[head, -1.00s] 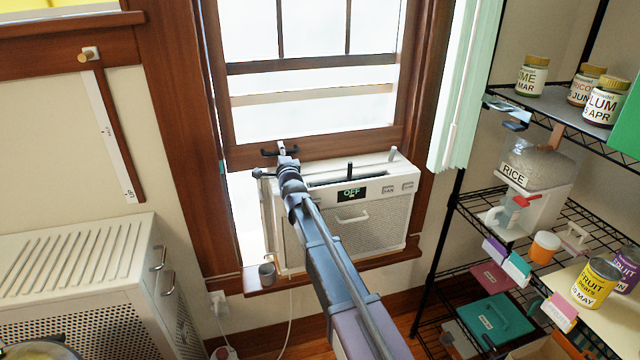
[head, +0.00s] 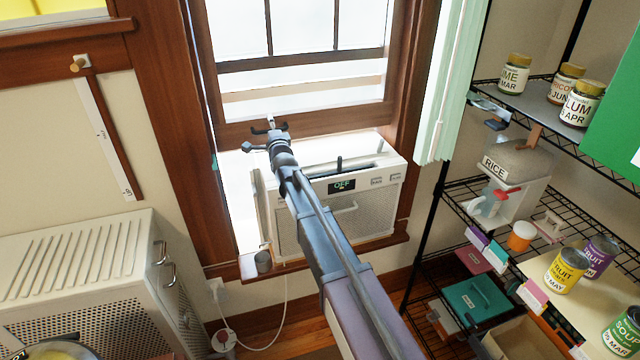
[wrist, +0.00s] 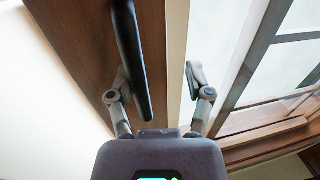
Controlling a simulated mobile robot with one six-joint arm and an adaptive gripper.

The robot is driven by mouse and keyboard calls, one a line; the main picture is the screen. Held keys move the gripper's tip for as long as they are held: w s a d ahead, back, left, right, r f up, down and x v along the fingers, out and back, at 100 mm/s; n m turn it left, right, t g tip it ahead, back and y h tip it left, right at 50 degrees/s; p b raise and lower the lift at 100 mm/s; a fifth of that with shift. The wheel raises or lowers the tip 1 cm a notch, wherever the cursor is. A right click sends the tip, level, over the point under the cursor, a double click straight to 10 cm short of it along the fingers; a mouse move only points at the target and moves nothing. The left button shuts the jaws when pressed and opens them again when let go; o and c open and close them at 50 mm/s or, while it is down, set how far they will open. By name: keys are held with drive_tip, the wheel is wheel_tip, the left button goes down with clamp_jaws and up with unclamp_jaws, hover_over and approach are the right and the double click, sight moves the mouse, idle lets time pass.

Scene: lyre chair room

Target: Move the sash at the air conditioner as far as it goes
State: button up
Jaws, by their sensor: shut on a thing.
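The sash (head: 310,121) is the lower window frame, with a brown bottom rail and glass panes. It stands raised above the air conditioner (head: 345,210), with a bright gap under its rail at the left. My gripper (head: 270,126) is at that rail, shut on the sash's black handle. In the wrist view the handle (wrist: 131,55) crosses between the fingers of my gripper (wrist: 157,78), nearer the left one. The exact contact is partly hidden. The air conditioner is a white box on the sill, its display reading OFF; my arm covers part of its front.
Brown window jambs (head: 193,140) flank the sash. A pale green curtain (head: 450,90) hangs at the right. Wire shelving (head: 470,190) with jars and cans stands further right. A white cabinet (head: 85,260) is at the lower left.

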wheel_tip(320, 180, up, 3)
drive_tip(key=shift+f+p, duration=0.2)
drive_tip(key=shift+p, duration=0.7)
drive_tip(key=s+d+f+n+g+p, duration=0.2)
drive_tip(key=s+d+n+g+p, duration=0.1)
drive_tip(key=s, duration=0.6)
drive_tip(key=s+d+f+n+g+p, duration=0.3)
drive_tip(key=s+d+n+g, duration=0.2)
drive_tip(key=s, duration=0.4)
drive_tip(key=s+d+f+n+g+y+p, duration=0.1)
drive_tip(key=s+d+f+n+g+p, duration=0.2)
drive_tip(key=s, duration=0.6)
drive_tip(key=shift+d+n+g+p, duration=0.5)
drive_tip(key=shift+d+n+g, duration=0.5)
drive_tip(key=shift+g, duration=0.8)
drive_tip(key=shift+d+f, duration=0.15)
